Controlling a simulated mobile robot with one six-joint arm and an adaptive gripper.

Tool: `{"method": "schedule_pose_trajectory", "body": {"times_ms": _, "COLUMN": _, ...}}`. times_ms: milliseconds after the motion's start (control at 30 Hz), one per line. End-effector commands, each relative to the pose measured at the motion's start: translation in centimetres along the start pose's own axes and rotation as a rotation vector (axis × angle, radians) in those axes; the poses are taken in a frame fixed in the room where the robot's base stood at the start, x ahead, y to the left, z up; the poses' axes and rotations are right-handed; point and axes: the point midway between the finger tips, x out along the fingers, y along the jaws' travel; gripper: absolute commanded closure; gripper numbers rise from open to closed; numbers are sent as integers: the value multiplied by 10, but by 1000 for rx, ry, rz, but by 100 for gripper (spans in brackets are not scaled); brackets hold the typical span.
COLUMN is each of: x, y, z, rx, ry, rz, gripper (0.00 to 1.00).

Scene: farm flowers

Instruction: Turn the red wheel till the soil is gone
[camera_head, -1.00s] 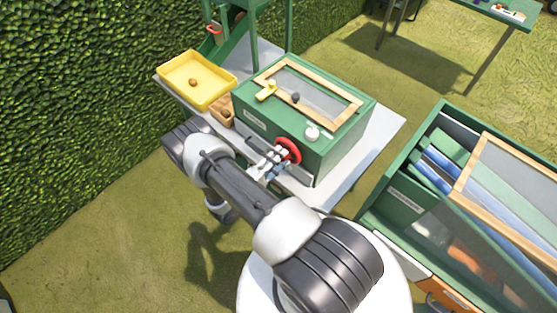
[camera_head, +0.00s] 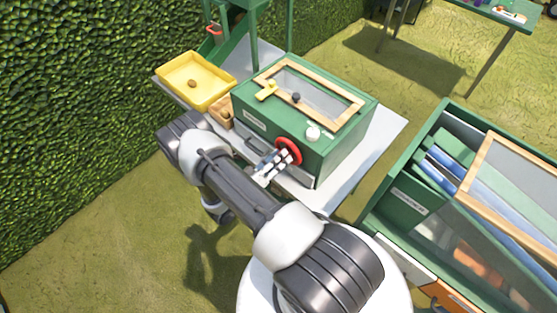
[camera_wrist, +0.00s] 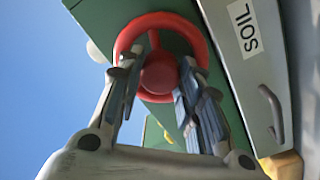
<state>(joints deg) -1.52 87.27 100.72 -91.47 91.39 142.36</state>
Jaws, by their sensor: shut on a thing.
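The red wheel (camera_head: 289,151) sits on the front of a green box (camera_head: 262,130) with a wood-framed clear lid. In the wrist view the red wheel (camera_wrist: 158,22) has a round hub (camera_wrist: 159,73). My gripper (camera_head: 276,160) reaches the wheel from the front. In the wrist view its two fingers (camera_wrist: 160,85) lie on either side of the hub, inside the rim, and are shut on the wheel. A grey drawer front with a "SOIL" label (camera_wrist: 243,25) is beside the wheel. I cannot make out soil inside the box.
A yellow tray (camera_head: 222,98) with a small brown lump stands left of the box on the grey table (camera_head: 385,128). A larger green bin (camera_head: 408,208) with a wood-framed lid stands at the right. A hedge (camera_head: 80,110) borders the left.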

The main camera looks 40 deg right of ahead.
Motion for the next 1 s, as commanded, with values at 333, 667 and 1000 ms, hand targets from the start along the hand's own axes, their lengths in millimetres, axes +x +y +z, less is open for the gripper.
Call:
{"method": "schedule_pose_trajectory", "body": {"times_ms": 333, "x": 0, "y": 0, "z": 0, "rx": 168, "ry": -6, "rz": 0, "gripper": 90}}
{"method": "schedule_pose_trajectory", "body": {"times_ms": 667, "x": 0, "y": 0, "z": 0, "rx": 208, "ry": -7, "rz": -1, "gripper": 90}}
{"method": "schedule_pose_trajectory", "body": {"times_ms": 1000, "x": 0, "y": 0, "z": 0, "rx": 208, "ry": -7, "rz": -1, "gripper": 63}}
